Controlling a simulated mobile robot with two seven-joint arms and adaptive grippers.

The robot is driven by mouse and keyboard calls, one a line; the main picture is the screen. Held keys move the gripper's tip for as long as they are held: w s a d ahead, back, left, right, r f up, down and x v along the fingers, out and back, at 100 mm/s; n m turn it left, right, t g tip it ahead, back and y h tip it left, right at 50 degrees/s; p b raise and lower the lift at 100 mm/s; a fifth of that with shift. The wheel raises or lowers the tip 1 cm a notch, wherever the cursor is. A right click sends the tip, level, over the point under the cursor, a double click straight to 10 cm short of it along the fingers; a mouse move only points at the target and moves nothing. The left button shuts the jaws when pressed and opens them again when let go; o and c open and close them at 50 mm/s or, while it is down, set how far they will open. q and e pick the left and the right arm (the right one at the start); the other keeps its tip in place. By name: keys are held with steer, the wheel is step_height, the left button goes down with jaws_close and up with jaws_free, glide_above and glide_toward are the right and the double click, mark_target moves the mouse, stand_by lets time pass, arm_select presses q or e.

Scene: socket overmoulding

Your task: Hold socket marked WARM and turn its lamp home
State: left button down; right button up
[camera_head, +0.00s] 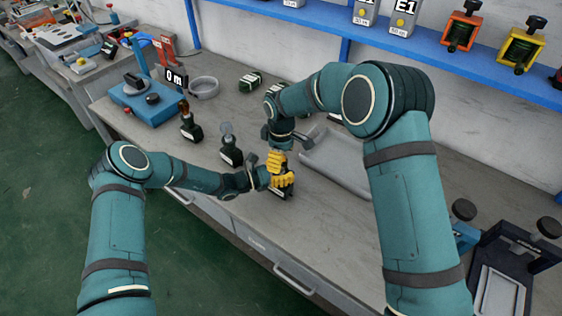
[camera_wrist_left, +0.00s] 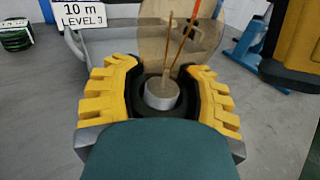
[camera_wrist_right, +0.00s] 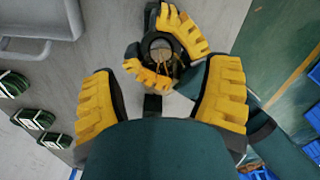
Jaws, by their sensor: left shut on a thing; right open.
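My left gripper (camera_wrist_left: 158,84) is shut around a black socket (camera_wrist_left: 147,108); it also shows in the head view (camera_head: 284,182). A lamp with a pale metal base (camera_wrist_left: 161,94) and tinted clear glass (camera_wrist_left: 165,35) stands in the socket, with thin rods inside the glass. I cannot tell how far the lamp is seated. No WARM marking is readable. My right gripper (camera_wrist_right: 160,88) is open above the lamp, its fingers apart on either side of the view; in the head view it is close over the left gripper (camera_head: 276,158). The lamp shows from above in the right wrist view (camera_wrist_right: 162,48).
Two other sockets with lamps, one amber (camera_head: 189,127) and one greyish (camera_head: 230,148), stand on the bench left of the grippers. A grey tray (camera_head: 335,165) lies to the right. A blue device (camera_head: 145,102) and a round dish (camera_head: 203,87) stand behind. Dark green labelled pieces (camera_head: 250,82) lie farther back.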

step_height(320, 180, up, 10)
steer(key=shift+f, duration=0.1)
stand_by(0.4)
steer(key=shift+s+a, duration=0.1)
steer(key=shift+s+a+r, duration=0.1)
steer(key=shift+s+r, duration=0.1)
steer(key=shift+r, duration=0.15)
steer(key=f, duration=1.2)
steer(key=shift+w, duration=0.2)
steer(key=c, duration=1.2)
